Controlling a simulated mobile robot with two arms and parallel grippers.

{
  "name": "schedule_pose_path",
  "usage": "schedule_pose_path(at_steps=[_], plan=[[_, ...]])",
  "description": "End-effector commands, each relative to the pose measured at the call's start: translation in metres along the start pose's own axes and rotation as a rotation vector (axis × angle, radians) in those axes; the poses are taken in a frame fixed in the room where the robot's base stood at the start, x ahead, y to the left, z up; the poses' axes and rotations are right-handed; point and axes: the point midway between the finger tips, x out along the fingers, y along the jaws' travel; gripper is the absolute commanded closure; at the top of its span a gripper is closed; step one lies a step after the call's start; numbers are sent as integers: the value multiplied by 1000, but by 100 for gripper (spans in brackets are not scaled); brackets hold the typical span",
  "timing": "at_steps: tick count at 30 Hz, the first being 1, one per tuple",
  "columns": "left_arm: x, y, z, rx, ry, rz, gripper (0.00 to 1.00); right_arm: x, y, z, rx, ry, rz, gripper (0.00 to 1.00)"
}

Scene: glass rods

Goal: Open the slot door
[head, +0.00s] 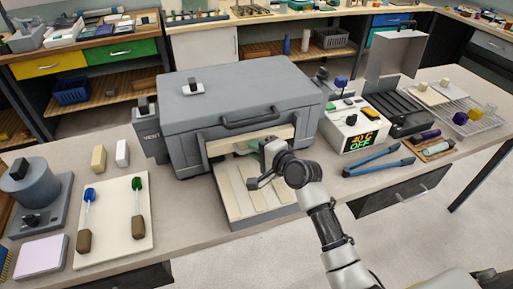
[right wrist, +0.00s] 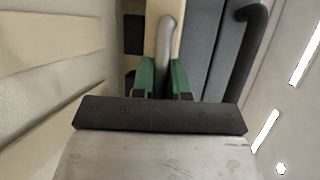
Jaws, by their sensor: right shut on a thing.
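The slot door is a cream panel (head: 284,133) at the front of the large grey kiln (head: 230,95), below its dark lid handle (head: 250,118). In the right wrist view the pale panel (right wrist: 182,22) carries a metal bar handle (right wrist: 165,40). My right gripper (head: 264,146) is at this handle. Its green fingers (right wrist: 162,82) are shut on the bar, one on each side. The arm hides part of the door in the head view, so how far it stands open is hard to tell. My left gripper is out of view.
A ledge with cream strips (head: 238,190) juts out below the door. Left on the bench lie a cream board (head: 115,235) with two rods and a grey cylinder device (head: 35,185). Right are a controller box (head: 352,128) reading "OFF" and blue tongs (head: 380,161).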

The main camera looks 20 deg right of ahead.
Motion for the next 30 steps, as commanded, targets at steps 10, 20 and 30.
schedule_pose_path(at_steps=[10,20,30], plan=[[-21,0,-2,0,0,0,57,-4,-22,2,-2,0,-7,100],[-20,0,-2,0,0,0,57,-4,-22,2,-1,0,-5,76],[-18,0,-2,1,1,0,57,-23,-19,1,-2,1,-4,76]])
